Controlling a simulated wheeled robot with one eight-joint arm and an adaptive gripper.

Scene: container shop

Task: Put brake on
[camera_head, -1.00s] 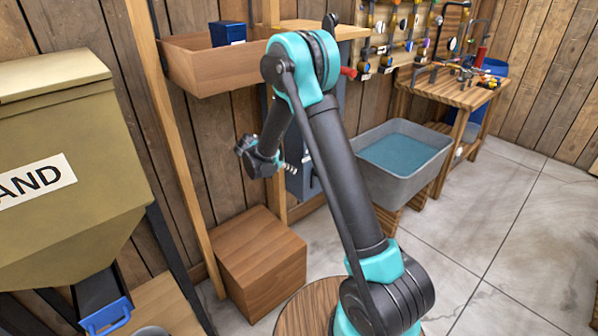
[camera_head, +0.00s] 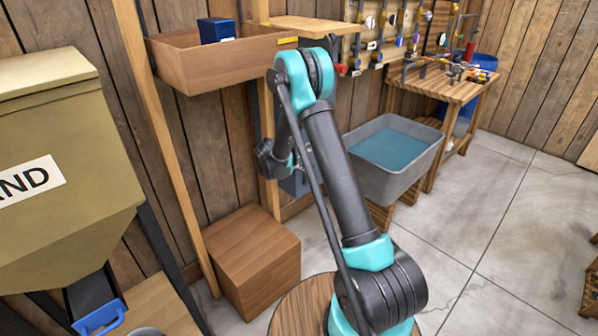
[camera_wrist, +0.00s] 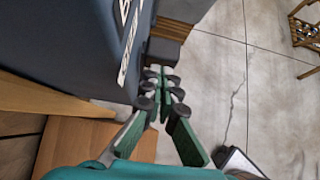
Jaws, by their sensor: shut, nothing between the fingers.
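My gripper (camera_wrist: 163,82) is shut and empty in the wrist view, its green fingers together. A dark grey box (camera_wrist: 75,45) with white lettering stands close on the left of the fingers. I cannot tell whether they touch it. In the head view the grey box (camera_head: 296,184) is mostly hidden behind my arm, and the fingertips cannot be made out. I cannot pick out the brake for certain. A small red piece (camera_head: 340,68) shows below the wooden shelf, just right of my arm's elbow.
A wooden tray shelf (camera_head: 200,70) holding a blue box (camera_head: 216,30) is above. A wooden crate (camera_head: 252,262) stands on the floor. A grey water tub (camera_head: 385,181) and workbench (camera_head: 455,88) are at right. The sand hopper (camera_head: 60,130) is at left.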

